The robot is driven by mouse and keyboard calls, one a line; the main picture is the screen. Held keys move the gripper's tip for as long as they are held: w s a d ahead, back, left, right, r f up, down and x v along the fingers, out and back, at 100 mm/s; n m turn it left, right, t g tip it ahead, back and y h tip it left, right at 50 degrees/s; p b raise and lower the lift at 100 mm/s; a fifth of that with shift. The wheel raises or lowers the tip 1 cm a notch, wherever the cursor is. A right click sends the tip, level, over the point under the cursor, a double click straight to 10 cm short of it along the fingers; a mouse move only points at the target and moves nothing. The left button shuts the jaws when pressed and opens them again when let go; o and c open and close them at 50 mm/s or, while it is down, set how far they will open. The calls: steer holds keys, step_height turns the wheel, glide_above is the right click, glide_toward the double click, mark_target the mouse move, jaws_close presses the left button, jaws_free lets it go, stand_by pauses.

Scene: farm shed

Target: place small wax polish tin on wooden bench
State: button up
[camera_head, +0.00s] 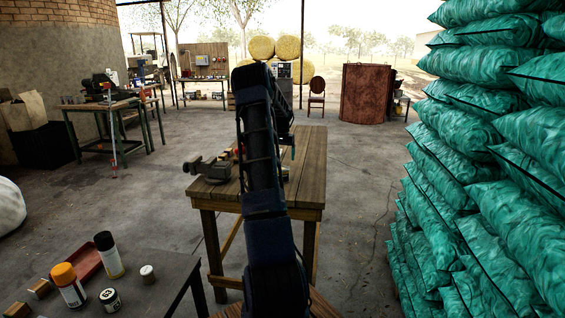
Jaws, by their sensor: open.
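The wooden bench (312,170) stands in the middle, with a metal vise (212,168) on its left edge. A small round dark tin with a pale label (110,300) stands on the dark table at the lower left. A smaller white-topped container (147,274) stands right of it. I cannot tell for sure which is the wax polish tin. My arm rises through the middle and covers part of the bench. My gripper (286,118) shows only in part beyond the arm, over the bench, open. Its fingertips are mostly hidden, and I see nothing held.
The dark table (165,296) also holds an orange-capped bottle (68,284), a black-capped can (108,254), a red tray (86,262) and wooden blocks. Stacked green sacks (480,190) wall off the right. The bench's right side is bare. Open floor lies beyond it.

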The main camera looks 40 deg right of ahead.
steer(key=shift+r, duration=0.3)
steer(key=s+a+r+n+t, duration=0.1)
steer(key=s+a+r+n, duration=0.1)
steer(key=s+a+r, duration=0.6)
steer(key=s+a+r+n+t, duration=0.15)
steer(key=a+r, duration=0.35)
steer(key=a, duration=0.7)
steer(key=s+a+r+n, duration=0.2)
steer(key=s+a+r, duration=0.35)
steer(key=a, duration=0.45)
steer(key=s+a+f+n+t, duration=0.1)
steer(key=s+a+n, duration=0.1)
steer(key=s+a, duration=0.7)
steer(key=s+a+f+n+t, duration=0.1)
steer(key=s+a+n, duration=0.2)
steer(key=s+a, duration=0.6)
steer(key=s, duration=0.8)
steer(key=shift+a, duration=0.2)
